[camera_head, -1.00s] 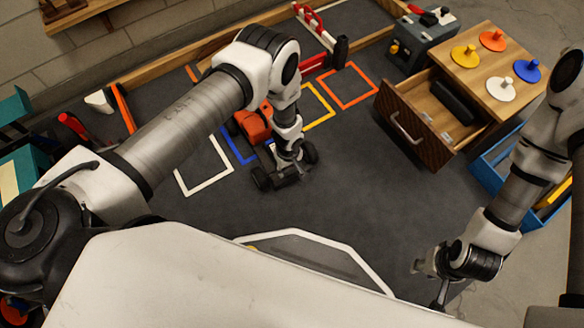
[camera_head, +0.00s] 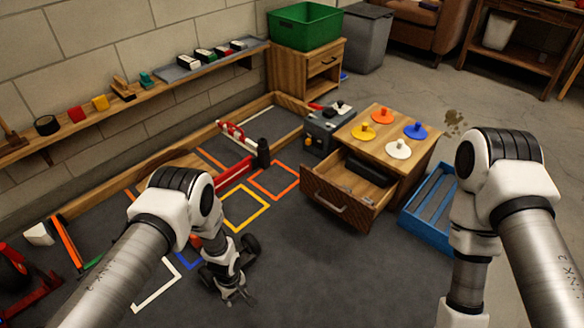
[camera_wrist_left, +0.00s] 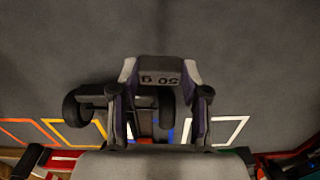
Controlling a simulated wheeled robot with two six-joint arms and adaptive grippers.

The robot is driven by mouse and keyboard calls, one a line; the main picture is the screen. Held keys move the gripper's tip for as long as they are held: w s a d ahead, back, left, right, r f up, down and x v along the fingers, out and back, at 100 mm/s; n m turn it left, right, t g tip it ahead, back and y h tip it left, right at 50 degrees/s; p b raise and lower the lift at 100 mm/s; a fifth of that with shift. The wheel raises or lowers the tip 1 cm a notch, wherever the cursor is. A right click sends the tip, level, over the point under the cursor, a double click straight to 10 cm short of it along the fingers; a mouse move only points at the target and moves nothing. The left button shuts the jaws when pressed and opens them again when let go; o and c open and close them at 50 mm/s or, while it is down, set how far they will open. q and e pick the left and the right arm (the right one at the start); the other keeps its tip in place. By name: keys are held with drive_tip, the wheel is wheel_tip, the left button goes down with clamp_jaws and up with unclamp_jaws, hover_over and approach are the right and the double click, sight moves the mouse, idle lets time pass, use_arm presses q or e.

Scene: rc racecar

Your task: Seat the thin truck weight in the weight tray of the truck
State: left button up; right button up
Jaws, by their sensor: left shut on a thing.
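The thin truck weight (camera_wrist_left: 160,74) is a dark block marked "50 g", upside down in the left wrist view. My left gripper (camera_wrist_left: 160,88) is shut on it, with one finger on each side. In the head view my left gripper (camera_head: 238,296) points down at the near end of the truck (camera_head: 250,243), whose black wheels show beside the wrist. The truck also shows behind the weight in the left wrist view, with a dark wheel (camera_wrist_left: 76,107) at left. The weight tray is hidden, and I cannot tell whether the weight touches the truck. My right gripper is out of view.
Coloured floor outlines, such as the yellow square (camera_head: 246,209), lie around the truck. An open drawer (camera_head: 345,196) juts from the wooden cabinet (camera_head: 425,160) at right, beside a blue crate (camera_head: 428,205). The dark floor between truck and drawer is clear.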

use_arm(q)
drive_tip(key=w+r+m, duration=0.1)
drive_tip(key=w+r, duration=0.8)
drive_tip(key=r, duration=0.6)
drive_tip(key=w+r+m, duration=0.1)
drive_tip(key=w+r, duration=0.9)
drive_tip(key=r, duration=0.4)
drive_tip(key=s+r+m, duration=0.6)
drive_tip(key=s+m, duration=0.1)
drive_tip(key=s, duration=0.1)
drive_tip(key=s+r+p, duration=0.4)
drive_tip(key=r+p, duration=1.2)
drive_tip(key=p, duration=0.2)
drive_tip(key=s+r+p, duration=0.4)
drive_tip(key=r+p, duration=1.2)
drive_tip(key=p, duration=0.2)
drive_tip(key=shift+d+r+m, duration=0.2)
drive_tip(key=shift+m, duration=0.1)
drive_tip(key=shift+f, duration=0.15)
